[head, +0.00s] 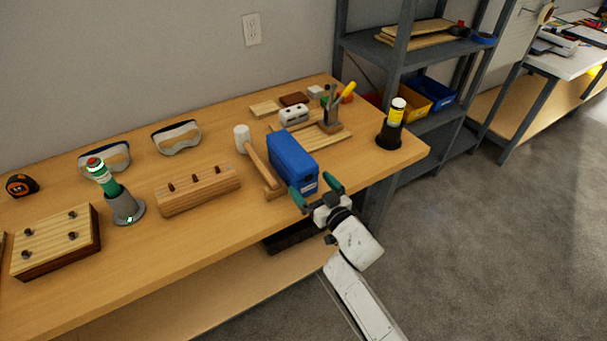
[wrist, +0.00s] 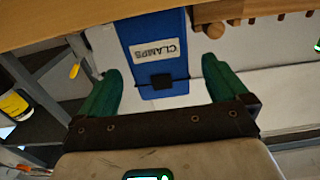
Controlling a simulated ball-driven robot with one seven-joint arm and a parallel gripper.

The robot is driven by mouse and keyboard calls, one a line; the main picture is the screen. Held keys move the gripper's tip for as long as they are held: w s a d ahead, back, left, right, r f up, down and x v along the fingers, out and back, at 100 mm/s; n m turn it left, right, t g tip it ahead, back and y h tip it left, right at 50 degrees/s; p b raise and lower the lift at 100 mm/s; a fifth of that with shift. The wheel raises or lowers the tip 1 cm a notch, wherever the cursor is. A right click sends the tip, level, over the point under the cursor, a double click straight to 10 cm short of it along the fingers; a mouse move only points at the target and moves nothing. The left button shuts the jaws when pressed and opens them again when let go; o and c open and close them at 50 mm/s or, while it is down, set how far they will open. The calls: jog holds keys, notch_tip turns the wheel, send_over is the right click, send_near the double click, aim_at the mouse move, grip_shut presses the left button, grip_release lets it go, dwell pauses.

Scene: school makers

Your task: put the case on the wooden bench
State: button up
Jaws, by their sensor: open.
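The blue case (head: 293,158), with a white label, stands on the wooden bench (head: 215,230) at its right part, close to the front edge. In the wrist view the blue case (wrist: 157,25) shows the label "CLAMPS" and a dark latch. My gripper (head: 316,188) is open at the near end of the case, with its green fingers apart. In the wrist view the fingers of my gripper (wrist: 160,75) appear on either side of the case, with gaps. I cannot tell how far the case reaches between them.
A mallet (head: 259,160) lies just left of the case. A wooden block with pegs (head: 199,190) lies farther left. A tool holder (head: 329,122) stands behind, and a yellow-labelled bottle (head: 394,122) stands right. A grey shelf (head: 396,70) is beyond. Bare bench shows along the front left.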

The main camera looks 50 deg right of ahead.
jog(key=shift+v, duration=2.25)
jog(key=s+a+f+g, duration=0.4)
jog(key=s+f+g, duration=0.2)
jog(key=s+g, duration=0.25)
jog(key=s+a+n+g+y, duration=0.2)
jog(key=s+a+g+y, duration=0.2)
jog(key=s+a+g, duration=0.4)
jog(key=s+a, duration=0.2)
jog(key=s, duration=0.4)
jog(key=shift+s+n+y, duration=0.4)
